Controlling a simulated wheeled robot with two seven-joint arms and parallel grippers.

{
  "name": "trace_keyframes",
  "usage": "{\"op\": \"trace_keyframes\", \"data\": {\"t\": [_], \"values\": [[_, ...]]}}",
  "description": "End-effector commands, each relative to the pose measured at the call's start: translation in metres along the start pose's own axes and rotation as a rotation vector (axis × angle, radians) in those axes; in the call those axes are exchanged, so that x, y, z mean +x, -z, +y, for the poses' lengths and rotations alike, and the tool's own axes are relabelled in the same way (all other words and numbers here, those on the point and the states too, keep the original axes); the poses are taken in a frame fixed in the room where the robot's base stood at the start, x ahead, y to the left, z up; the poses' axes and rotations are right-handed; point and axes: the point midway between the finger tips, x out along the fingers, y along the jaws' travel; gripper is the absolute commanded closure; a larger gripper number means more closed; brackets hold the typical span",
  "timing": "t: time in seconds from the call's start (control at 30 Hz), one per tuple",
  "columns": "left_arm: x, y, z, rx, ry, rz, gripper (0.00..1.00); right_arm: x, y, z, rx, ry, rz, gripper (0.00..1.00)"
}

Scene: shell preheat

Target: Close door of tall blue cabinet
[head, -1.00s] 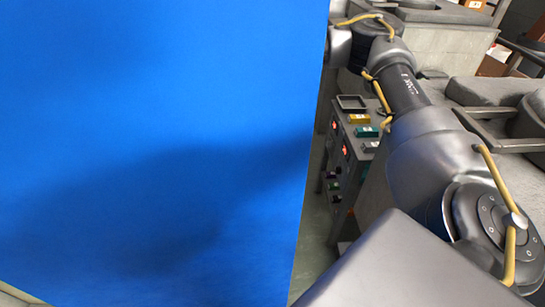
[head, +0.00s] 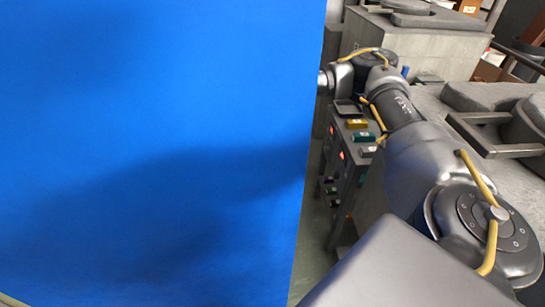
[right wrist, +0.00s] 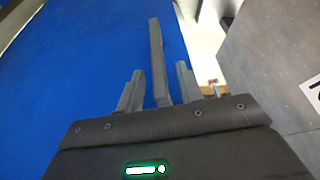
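A large flat blue panel (head: 150,150), which looks like the tall blue cabinet's door, fills the left of the head view. Its right edge stands nearly vertical. My right arm reaches forward beside that edge, and its hand is hidden behind the panel. In the right wrist view, the blue surface (right wrist: 85,60) lies ahead of my right gripper (right wrist: 158,88). A long grey bar, seemingly the door handle (right wrist: 157,50), shows between the two fingers, with blue gaps on both sides. The fingers are apart. My left gripper is not in view.
A grey control unit (head: 352,160) with coloured buttons stands behind my right arm. Grey machine blocks (head: 420,50) and a counter with metal handles (head: 500,135) stand at the right. A narrow strip of floor (head: 318,235) shows beside the panel.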

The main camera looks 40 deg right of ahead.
Motion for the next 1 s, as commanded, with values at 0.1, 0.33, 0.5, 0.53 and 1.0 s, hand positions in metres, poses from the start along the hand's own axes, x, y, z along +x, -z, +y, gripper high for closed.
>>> {"op": "trace_keyframes", "data": {"t": [0.1,0.33,0.5,0.53,1.0], "values": [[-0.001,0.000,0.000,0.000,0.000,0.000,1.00,0.012,0.000,0.000,-0.001,0.000,0.002,0.64],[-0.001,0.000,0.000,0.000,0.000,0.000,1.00,0.020,0.000,0.001,-0.001,-0.001,-0.001,0.64],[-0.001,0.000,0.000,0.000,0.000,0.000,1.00,0.020,0.000,0.001,-0.001,-0.001,-0.001,0.64],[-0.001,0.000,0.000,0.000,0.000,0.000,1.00,0.020,0.000,0.001,-0.001,-0.001,-0.001,0.64],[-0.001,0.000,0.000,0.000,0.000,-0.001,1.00,0.020,0.000,0.000,0.000,0.000,-0.001,1.00]]}}
